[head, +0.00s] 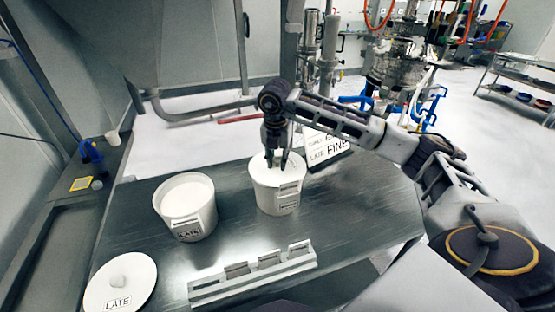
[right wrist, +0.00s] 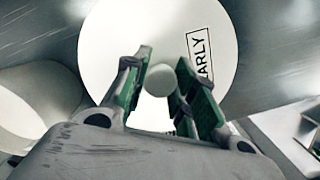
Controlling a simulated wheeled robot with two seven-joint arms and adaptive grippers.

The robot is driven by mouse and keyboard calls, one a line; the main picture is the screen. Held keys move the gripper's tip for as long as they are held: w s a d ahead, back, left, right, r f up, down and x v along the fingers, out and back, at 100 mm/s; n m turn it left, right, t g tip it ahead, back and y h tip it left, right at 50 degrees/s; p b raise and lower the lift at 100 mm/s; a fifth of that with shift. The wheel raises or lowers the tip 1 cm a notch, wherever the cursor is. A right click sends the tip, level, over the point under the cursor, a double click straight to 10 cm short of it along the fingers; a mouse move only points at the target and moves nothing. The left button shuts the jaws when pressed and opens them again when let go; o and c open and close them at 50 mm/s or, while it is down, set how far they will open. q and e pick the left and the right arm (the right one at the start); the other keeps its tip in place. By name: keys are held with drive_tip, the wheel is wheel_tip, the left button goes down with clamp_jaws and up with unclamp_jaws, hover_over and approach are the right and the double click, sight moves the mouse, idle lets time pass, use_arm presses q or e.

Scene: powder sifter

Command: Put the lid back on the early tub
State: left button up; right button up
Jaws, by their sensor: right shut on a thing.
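The early lid, a white disc marked EARLY (right wrist: 160,45), fills the middle of the right wrist view. My right gripper (head: 276,160) points down and is shut on the lid's round knob (right wrist: 159,80). In the head view the white lid (head: 290,172) lies over the mouth of the right-hand tub (head: 270,200) and covers it. Whether it is fully seated or slightly above the rim, I cannot tell. That tub stands upright on the steel table and carries small label plates. My left gripper is not in view.
The open LATE tub (head: 186,212), with white contents, stands left of the covered tub. The LATE lid (head: 119,284) lies at the table's front left. A label rack (head: 252,276) lies in front. A sign (head: 329,146) stands behind. Bare table (head: 350,215) lies to the right.

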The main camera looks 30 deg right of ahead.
drive_tip(key=o, duration=1.6)
drive_tip(key=shift+r, duration=0.15)
drive_tip(key=shift+r+p, duration=1.95)
drive_tip(key=shift+r, duration=1.4)
clamp_jaws()
